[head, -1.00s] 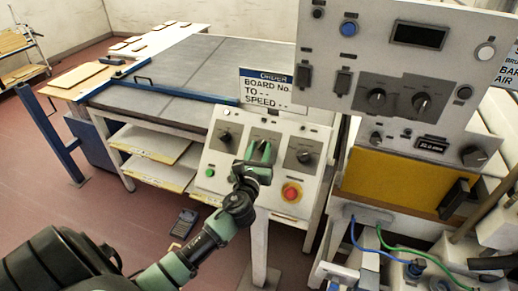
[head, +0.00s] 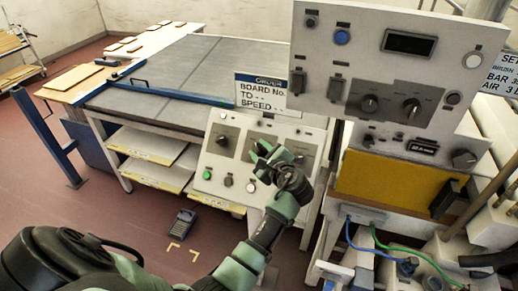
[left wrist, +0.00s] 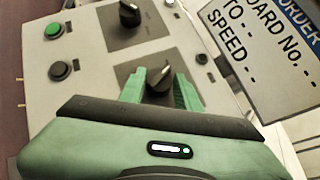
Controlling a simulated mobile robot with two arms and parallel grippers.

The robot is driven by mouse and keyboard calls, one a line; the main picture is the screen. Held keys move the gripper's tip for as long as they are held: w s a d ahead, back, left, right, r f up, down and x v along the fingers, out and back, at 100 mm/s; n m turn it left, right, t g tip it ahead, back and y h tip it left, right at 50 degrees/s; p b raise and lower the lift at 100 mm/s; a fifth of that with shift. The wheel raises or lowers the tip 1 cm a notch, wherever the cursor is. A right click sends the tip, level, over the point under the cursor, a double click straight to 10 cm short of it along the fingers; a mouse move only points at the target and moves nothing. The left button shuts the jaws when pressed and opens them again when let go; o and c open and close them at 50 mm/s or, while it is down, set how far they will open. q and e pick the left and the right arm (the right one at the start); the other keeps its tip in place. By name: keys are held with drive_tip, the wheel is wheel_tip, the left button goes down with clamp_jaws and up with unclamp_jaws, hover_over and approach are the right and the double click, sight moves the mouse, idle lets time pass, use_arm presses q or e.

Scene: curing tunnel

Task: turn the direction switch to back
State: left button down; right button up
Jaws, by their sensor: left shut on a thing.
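The sloped white control panel (head: 212,160) carries a row of black rotary knobs on dark plates. My left gripper (head: 266,151) is at the middle knob and hides most of it in the head view. In the left wrist view, my left gripper (left wrist: 160,90) has its green fingers on both sides of this knob (left wrist: 158,77), shut on it. The knob's pale pointer line shows between the fingers. I cannot read any label, so I cannot confirm that it is the direction switch. A second knob (left wrist: 130,14) is beyond it. My right gripper is not in view.
A larger upright panel (head: 375,75) with knobs rises at the right. A grey-topped table (head: 190,75) is behind.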

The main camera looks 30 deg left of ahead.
use_arm(q)
drive_tip(key=shift+w+r+n+g+h+p, duration=0.15)
drive_tip(key=shift+n+g+p, duration=0.2)
drive_tip(key=shift+n+g, duration=0.4)
drive_tip(key=shift+w+r+n+g+h+p, duration=0.15)
drive_tip(key=shift+n+g+p, duration=0.15)
drive_tip(key=shift+n+g, duration=0.45)
drive_tip(key=shift+s+f+n, duration=0.1)
drive_tip(key=shift+f+n, duration=0.05)
drive_tip(key=shift+n, duration=0.25)
drive_tip(key=c, duration=1)
unclamp_jaws()
